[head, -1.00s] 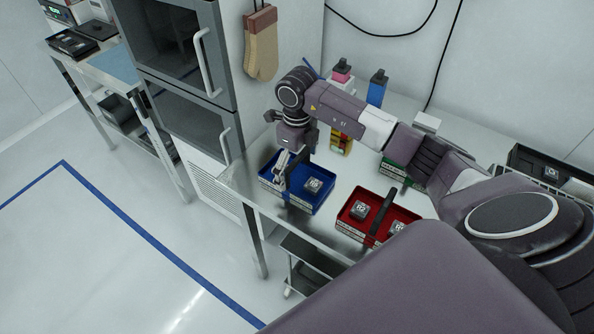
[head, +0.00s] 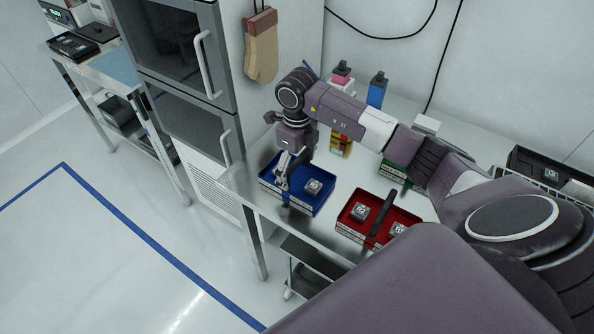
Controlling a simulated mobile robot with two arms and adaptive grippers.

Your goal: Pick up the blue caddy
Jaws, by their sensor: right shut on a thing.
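The blue caddy (head: 317,205) stands on the steel table near its left front corner. It is an open blue tray with a dark square block (head: 314,187) in its right part. My right gripper (head: 284,183) reaches down from above into the left part of the caddy. It is shut on the caddy, seemingly at its handle, which the fingers mostly hide. The caddy looks level and on or very close to the tabletop; I cannot tell if there is a gap. My left gripper is not in view.
A red caddy (head: 347,228) with dark blocks and a black handle stands just right of the blue one. A green caddy (head: 391,172) is partly hidden behind my arm. Bottles, including a blue one (head: 376,92), stand at the back. A grey cabinet (head: 175,50) is at left.

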